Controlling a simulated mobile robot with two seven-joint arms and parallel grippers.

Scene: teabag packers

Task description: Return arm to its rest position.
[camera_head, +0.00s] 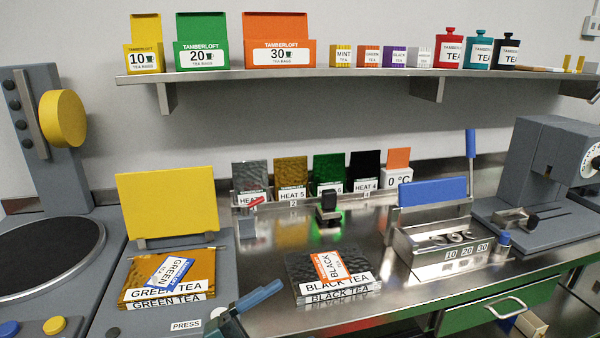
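Neither of my grippers can be made out in the head view, and no arm of mine is clearly seen. A dark teal piece with a blue bar (258,297) comes in at the bottom edge, left of the black tea stack. I cannot tell what it belongs to. The green tea packs (168,295) lie stacked on the grey press, with a blue and white green-tea bag on top. The black tea packs (335,289) lie on the steel counter, with an orange and white black-tea bag on top.
A raised yellow plate (168,205) stands behind the green tea. A steel tray (447,243) with a blue panel sits to the right, beside a grey machine (550,170). Pouches stand in a rack (310,195) at the back. A shelf (300,74) holds tea boxes and tins.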

